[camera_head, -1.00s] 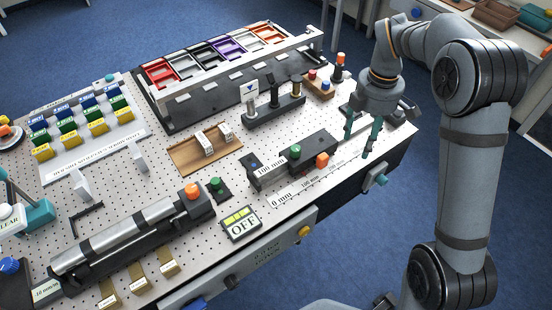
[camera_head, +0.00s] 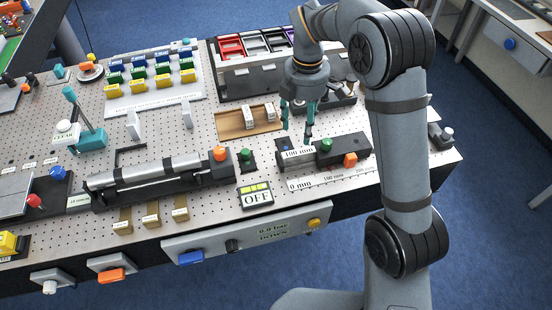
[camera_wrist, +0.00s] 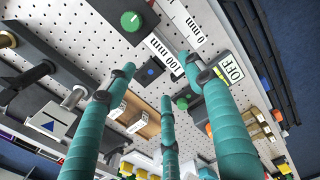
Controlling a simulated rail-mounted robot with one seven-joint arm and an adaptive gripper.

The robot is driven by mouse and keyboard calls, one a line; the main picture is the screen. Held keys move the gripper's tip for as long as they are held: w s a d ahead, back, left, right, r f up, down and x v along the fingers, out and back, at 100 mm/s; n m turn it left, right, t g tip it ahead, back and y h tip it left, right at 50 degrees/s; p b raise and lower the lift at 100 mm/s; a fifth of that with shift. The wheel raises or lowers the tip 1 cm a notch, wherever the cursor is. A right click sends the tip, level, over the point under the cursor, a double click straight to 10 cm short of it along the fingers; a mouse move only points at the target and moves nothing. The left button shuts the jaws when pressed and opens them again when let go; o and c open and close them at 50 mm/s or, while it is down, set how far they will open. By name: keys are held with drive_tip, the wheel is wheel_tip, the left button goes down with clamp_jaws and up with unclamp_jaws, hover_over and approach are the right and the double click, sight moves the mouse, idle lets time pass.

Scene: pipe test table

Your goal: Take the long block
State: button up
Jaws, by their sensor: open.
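Two small pale labelled blocks, one on the left (camera_head: 252,116) and one on the right (camera_head: 269,111), stand in a brown wooden tray (camera_head: 229,124). Their labels are too small to read, so I cannot tell which is the long block. My gripper (camera_head: 297,133) has teal fingers, open and empty, pointing down to the right of the tray and close to the dark 100 mm fixture (camera_head: 328,151). In the wrist view my gripper (camera_wrist: 158,76) shows spread fingers, with the two blocks (camera_wrist: 117,110) and the tray (camera_wrist: 150,128) between and beyond them.
A black holder with upright posts (camera_wrist: 65,103) stands near the tray. White uprights (camera_head: 187,113) stand left of the tray, with bare perforated board between.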

hover_over(298, 150)
wheel_tip(298, 150, down, 5)
drive_tip(key=shift+w+r, duration=0.1)
drive_tip(key=shift+r, duration=0.1)
wheel_tip(298, 150, down, 6)
drive_tip(key=shift+r+p, duration=0.15)
drive_tip(key=shift+p, duration=0.65)
drive_tip(key=shift+c, duration=0.7)
drive_tip(key=c, duration=1.1)
drive_tip(key=shift+r, duration=0.1)
clamp_jaws()
